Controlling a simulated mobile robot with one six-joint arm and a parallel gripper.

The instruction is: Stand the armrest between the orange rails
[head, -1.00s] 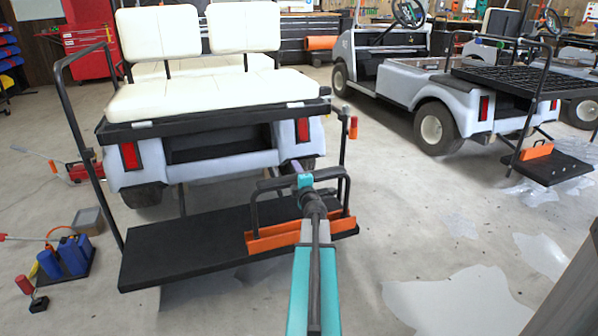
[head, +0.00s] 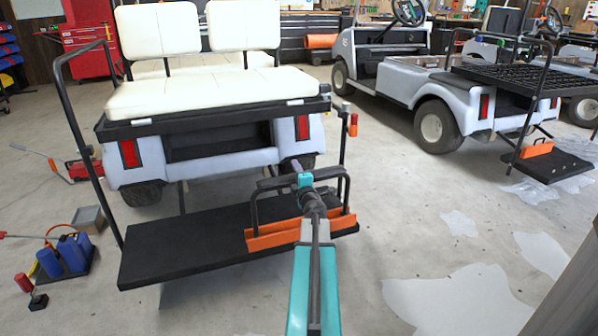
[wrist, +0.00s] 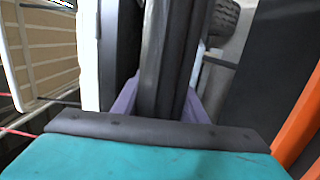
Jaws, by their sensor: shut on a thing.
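The armrest (head: 254,209) is a black tubular loop. It stands upright at the right end of the black footplate (head: 185,243), with its lower ends down among the orange rails (head: 272,241). My gripper (head: 304,181) is at the top of the armrest, shut on its bar. In the wrist view, the purple fingers (wrist: 160,100) lie either side of the black bar (wrist: 166,55), and an orange rail (wrist: 298,125) shows at the right edge. My arm hides the middle of the rails and part of the armrest. I cannot tell whether the armrest's feet touch the plate.
The cart's cream rear seat (head: 205,92) and a black side frame (head: 80,130) stand behind and left. Blue containers (head: 66,258) are on the floor at left. A second cart (head: 415,95) stands back right.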

